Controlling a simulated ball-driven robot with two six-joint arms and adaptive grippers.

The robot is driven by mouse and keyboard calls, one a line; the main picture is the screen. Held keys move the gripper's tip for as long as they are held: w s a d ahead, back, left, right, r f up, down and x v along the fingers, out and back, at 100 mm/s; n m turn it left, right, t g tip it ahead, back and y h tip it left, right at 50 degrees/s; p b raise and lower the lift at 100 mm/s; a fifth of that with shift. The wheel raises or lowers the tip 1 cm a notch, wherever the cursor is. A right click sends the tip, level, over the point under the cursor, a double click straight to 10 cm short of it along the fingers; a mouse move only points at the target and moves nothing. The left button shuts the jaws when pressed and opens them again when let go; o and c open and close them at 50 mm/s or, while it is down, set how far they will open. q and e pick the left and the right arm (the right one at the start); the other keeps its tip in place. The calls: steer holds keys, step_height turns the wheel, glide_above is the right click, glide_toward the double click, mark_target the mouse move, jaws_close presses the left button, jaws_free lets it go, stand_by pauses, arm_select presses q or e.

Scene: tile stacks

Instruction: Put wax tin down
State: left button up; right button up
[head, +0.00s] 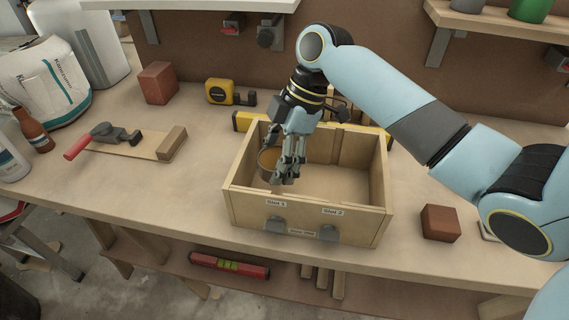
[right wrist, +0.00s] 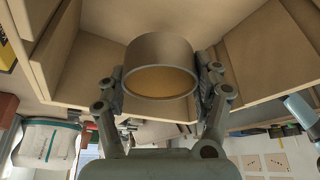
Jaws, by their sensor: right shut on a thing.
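The wax tin (head: 267,166) is a round tin with a grey-brown wall and an amber-coloured face. My right gripper (head: 287,172) reaches down into the wooden box (head: 305,222) and is shut on the tin, on the left side above the "Slot 1" label (head: 276,203). In the right wrist view the tin (right wrist: 160,50) sits between the two fingers of the gripper (right wrist: 162,88), with box walls around it. The fingers partly hide the tin in the head view. I cannot tell whether its underside touches the box floor. My left gripper is not in view.
The right side of the box, by the "Slot 2" label (head: 333,211), looks empty. A yellow tape measure (head: 220,92), reddish blocks (head: 157,83) (head: 440,223) and a wooden board with a clamp (head: 160,148) stand around on the bench.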

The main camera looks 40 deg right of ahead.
mark_target(277, 189)
step_height(277, 189, down, 3)
steer(key=shift+r, duration=0.15)
step_height(277, 189, down, 2)
steer(key=shift+f, duration=0.4)
steer(key=o, duration=1.3)
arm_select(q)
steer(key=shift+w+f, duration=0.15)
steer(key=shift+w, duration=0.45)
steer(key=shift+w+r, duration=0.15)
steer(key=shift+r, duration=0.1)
arm_select(e)
steer(key=v, duration=1.2)
steer(key=shift+r, duration=0.15)
